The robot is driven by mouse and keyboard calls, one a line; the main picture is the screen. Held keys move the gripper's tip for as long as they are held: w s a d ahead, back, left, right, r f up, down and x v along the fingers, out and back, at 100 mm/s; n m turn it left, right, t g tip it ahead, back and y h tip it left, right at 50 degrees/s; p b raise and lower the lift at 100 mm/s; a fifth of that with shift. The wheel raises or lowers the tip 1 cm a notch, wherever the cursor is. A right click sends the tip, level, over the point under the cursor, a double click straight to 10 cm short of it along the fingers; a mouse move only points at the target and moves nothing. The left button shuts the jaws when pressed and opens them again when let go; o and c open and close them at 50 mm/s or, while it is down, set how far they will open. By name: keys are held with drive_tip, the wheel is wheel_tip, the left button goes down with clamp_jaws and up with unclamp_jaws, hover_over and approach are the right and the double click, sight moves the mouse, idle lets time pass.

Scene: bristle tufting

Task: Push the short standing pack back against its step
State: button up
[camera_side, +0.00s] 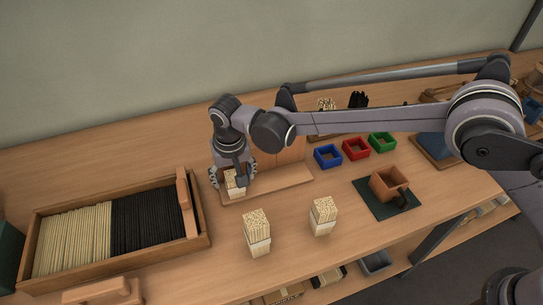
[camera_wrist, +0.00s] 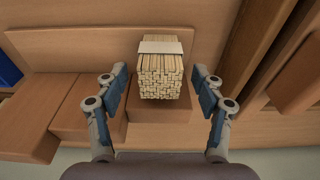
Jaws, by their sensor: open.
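A short pack of pale bristles (camera_side: 235,184) stands at the left end of a wooden stepped stand (camera_side: 275,183). In the wrist view the pack (camera_wrist: 161,85) shows its cut ends and a white band (camera_wrist: 160,47) across its far part. I cannot tell whether the pack touches the board. My gripper (camera_side: 232,178) is open above the pack. In the wrist view the fingers (camera_wrist: 159,80) are on either side of it, with a gap on each side.
Two banded bristle packs (camera_side: 257,235) (camera_side: 323,216) stand on the table in front. A wooden tray (camera_side: 202,220) of pale and black bristles lies left. Blue (camera_side: 328,156), red (camera_side: 355,148) and green (camera_side: 382,142) boxes and a brown box (camera_side: 390,184) are right.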

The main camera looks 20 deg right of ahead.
drive_tip(key=c, duration=1.2)
drive_tip(key=shift+c, duration=0.2)
drive_tip(key=shift+w, duration=0.1)
drive_tip(key=shift+w, duration=1.05)
drive_tip(key=o, duration=1.2)
